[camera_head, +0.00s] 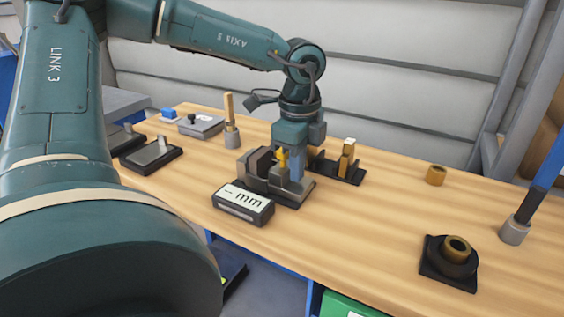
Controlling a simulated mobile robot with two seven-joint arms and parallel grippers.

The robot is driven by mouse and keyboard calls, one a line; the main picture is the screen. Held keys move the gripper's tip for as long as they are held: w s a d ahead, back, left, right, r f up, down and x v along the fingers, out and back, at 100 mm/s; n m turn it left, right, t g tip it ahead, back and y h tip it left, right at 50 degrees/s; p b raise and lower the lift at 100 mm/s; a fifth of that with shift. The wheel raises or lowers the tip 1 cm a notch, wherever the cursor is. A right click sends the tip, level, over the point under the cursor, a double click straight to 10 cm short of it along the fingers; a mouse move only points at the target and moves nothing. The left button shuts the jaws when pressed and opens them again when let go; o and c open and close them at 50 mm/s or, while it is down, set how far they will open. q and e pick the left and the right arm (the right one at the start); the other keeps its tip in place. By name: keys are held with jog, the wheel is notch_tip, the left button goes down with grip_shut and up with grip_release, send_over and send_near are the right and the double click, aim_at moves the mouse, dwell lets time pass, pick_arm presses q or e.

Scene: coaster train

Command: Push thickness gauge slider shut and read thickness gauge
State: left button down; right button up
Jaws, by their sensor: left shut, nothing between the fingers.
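The thickness gauge (301,197) is a grey, vise-like device on a dark base in the middle of the wooden table. A dark block (261,163) stands at its left end. Its display (243,204) sits in front and reads "– mm", with no number. My left gripper (296,178) points down at the gauge's right part, shut, with nothing in it. It hides part of the gauge, so I cannot tell whether it touches the slider or how wide the gap is. A small yellow piece (282,159) shows at the gauge beside the fingers. My right gripper is not in view.
Behind and right of the gauge is a dark stand (346,168) with brass pieces. A grey cup with a wooden stick (230,120) stands behind left. A brass ring (436,175), a black holder with a ring (448,262) and a grey cup (514,231) are right. The table between is clear.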

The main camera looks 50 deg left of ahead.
aim_at(281, 161)
pick_arm(q)
jog(key=shift+s+a, duration=0.25)
jog(key=shift+a, duration=0.6)
jog(key=shift+s+a, duration=0.25)
jog(key=shift+a, duration=0.55)
jog(key=shift+r, duration=0.1)
jog(key=shift+w+d+r+p, duration=0.15)
jog(key=shift+r+p, duration=0.45)
jog(key=shift+r, duration=0.65)
jog(key=shift+d+r+p, duration=0.3)
jog(key=shift+r, duration=0.55)
jog(key=shift+d+r+p, duration=0.25)
jog(key=shift+r+p, duration=0.05)
jog(key=shift+r, duration=0.55)
